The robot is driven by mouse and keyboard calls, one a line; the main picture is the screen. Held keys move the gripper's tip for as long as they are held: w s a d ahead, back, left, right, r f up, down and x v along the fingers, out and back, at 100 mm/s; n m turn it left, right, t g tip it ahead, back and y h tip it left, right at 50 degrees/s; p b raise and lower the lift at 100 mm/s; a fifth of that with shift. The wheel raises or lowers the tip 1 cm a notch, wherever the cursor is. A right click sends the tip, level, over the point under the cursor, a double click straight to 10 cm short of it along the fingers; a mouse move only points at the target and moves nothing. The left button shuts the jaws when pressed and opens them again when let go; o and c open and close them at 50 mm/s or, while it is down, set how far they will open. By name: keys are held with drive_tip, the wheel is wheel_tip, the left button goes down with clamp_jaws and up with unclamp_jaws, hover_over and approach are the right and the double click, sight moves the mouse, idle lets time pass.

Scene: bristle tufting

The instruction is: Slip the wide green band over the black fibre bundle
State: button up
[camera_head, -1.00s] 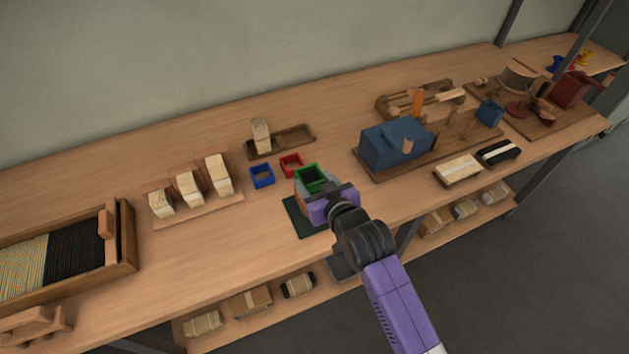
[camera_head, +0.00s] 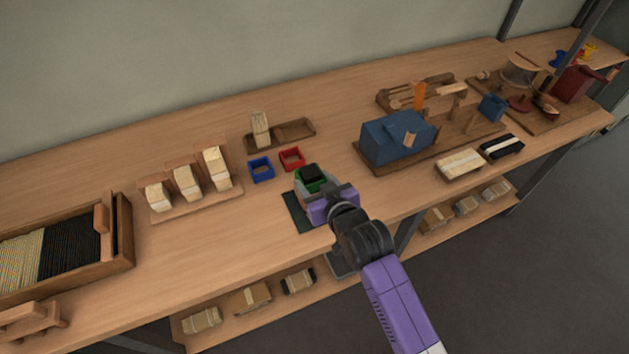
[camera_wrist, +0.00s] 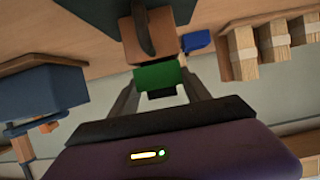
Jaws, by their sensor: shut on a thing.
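The wide green band (camera_head: 312,186) is held between the fingers of my gripper (camera_head: 322,194), above the dark green mat. The black fibre bundle (camera_head: 312,172) shows as a dark block standing out of the top of the band. The band appears to be around the bundle. The wrist view is upside down: the green band (camera_wrist: 158,76) sits between my two fingers, with the black bundle's end (camera_wrist: 161,92) showing past one edge. At its other edge is a copper-brown holder (camera_wrist: 152,35) with a dark curved part. The bundle's lower part is hidden.
A blue band (camera_head: 261,169) and a red band (camera_head: 292,159) lie just left. Several pale bundles stand on a wooden rack (camera_head: 205,209) further left. A blue block device (camera_head: 395,138) on a board stands to the right.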

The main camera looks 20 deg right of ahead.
drive_tip(key=shift+f, duration=0.15)
drive_tip(key=o, duration=1.8)
drive_tip(key=shift+s+p, duration=1.45)
drive_tip(key=shift+s, duration=2.7)
